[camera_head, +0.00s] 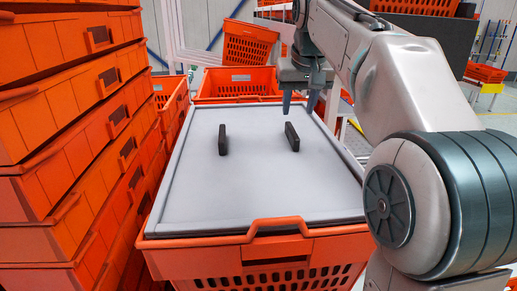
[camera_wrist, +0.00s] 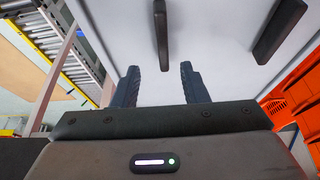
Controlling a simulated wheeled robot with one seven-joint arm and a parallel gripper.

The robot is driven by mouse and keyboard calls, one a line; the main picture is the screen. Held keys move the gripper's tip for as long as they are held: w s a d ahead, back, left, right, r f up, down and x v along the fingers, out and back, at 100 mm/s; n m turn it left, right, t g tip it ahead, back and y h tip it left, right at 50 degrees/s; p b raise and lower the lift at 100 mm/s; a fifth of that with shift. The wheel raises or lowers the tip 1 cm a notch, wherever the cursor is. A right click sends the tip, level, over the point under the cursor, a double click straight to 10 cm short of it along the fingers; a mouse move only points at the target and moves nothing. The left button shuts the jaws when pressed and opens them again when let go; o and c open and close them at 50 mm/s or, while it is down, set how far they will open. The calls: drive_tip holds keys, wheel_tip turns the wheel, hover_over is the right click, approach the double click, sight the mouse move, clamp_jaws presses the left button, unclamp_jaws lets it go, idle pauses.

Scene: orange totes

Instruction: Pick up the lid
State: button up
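The lid (camera_head: 255,185) is a flat light-grey panel lying on top of an orange tote (camera_head: 270,262). Two black upright handles stand on it, a left handle (camera_head: 222,140) and a right handle (camera_head: 292,137). In the wrist view the lid (camera_wrist: 215,45) fills the upper part, with one handle (camera_wrist: 161,32) near the middle and the other handle (camera_wrist: 279,30) to the right. My gripper (camera_head: 298,104) is above the far right part of the lid, pointing down. In the wrist view my gripper (camera_wrist: 158,82) shows its two fingers apart with nothing between them.
A tall stack of orange totes (camera_head: 60,130) stands close along the left side. More orange totes (camera_head: 238,82) stand behind the lid. In the wrist view a metal rack (camera_wrist: 62,40) is at the left. The lid is bare apart from its handles.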

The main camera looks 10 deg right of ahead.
sight(292, 129)
drive_tip(key=x, duration=0.3)
drive_tip(key=shift+a+x, duration=0.15)
drive_tip(key=shift+x, duration=1.15)
drive_tip(key=shift+a+x, duration=0.1)
drive_tip(key=shift+x, duration=1.2)
drive_tip(key=shift+s+f, duration=0.1)
drive_tip(key=shift+s, duration=0.1)
clamp_jaws()
